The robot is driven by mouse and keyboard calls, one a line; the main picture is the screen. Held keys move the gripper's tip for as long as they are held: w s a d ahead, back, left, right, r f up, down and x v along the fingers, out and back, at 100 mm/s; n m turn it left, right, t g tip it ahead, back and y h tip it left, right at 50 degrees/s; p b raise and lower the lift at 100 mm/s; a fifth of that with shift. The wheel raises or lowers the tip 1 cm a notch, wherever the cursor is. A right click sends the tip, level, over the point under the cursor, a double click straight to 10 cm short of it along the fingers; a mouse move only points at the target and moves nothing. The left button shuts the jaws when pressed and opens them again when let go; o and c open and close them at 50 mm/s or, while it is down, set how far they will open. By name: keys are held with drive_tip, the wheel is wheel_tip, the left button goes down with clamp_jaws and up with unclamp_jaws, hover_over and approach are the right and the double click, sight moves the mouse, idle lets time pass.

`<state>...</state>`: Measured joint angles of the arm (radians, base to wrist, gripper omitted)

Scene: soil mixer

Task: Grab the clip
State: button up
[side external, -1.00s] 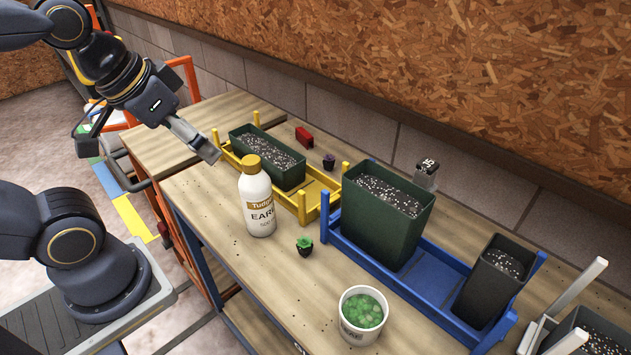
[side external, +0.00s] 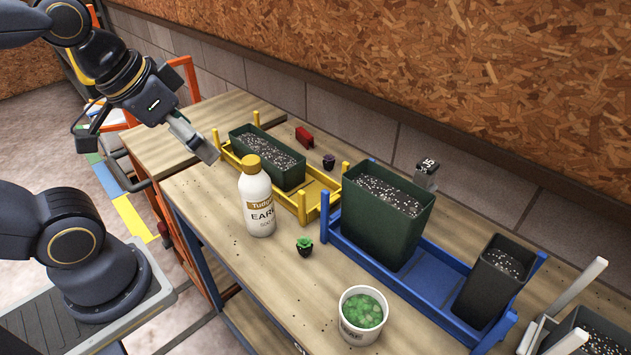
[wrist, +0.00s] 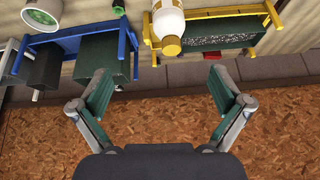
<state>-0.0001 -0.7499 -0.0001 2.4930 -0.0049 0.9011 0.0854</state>
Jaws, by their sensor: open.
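A small red piece (side external: 304,137) lies on the wooden table behind the yellow rack in the side view; it may be the clip, but it is too small to be sure. My gripper (side external: 208,150) hangs above the table's left part, left of the white bottle and apart from every object. In the wrist view my gripper (wrist: 160,72) has its two fingers spread wide with nothing between them.
The white bottle (side external: 258,205) stands before the yellow rack (side external: 318,183), which holds a green planter (side external: 262,160). A blue rack (side external: 420,268) holds dark pots to the right. A cup of green pieces (side external: 362,313) and a small plant (side external: 304,246) stand in front. A wall runs behind.

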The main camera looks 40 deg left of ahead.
drive_tip(key=w+r+m+t, duration=0.1)
drive_tip(key=w+r+m, duration=0.2)
drive_tip(key=w+r, duration=0.85)
drive_tip(key=n+g+h, duration=0.1)
drive_tip(key=g, duration=0.1)
hover_over(304, 132)
drive_tip(key=s, duration=0.2)
drive_tip(key=f, duration=3.1)
drive_tip(key=shift+w+a+f, duration=0.1)
drive_tip(key=shift+w+a, duration=0.05)
drive_tip(key=shift+a, duration=0.2)
drive_tip(key=shift+s+x, duration=0.15)
drive_tip(key=shift+x, duration=1.35)
drive_tip(key=shift+s+x, duration=0.15)
drive_tip(key=shift+x, duration=1.35)
drive_tip(key=shift+d, duration=0.2)
drive_tip(key=c, duration=0.8)
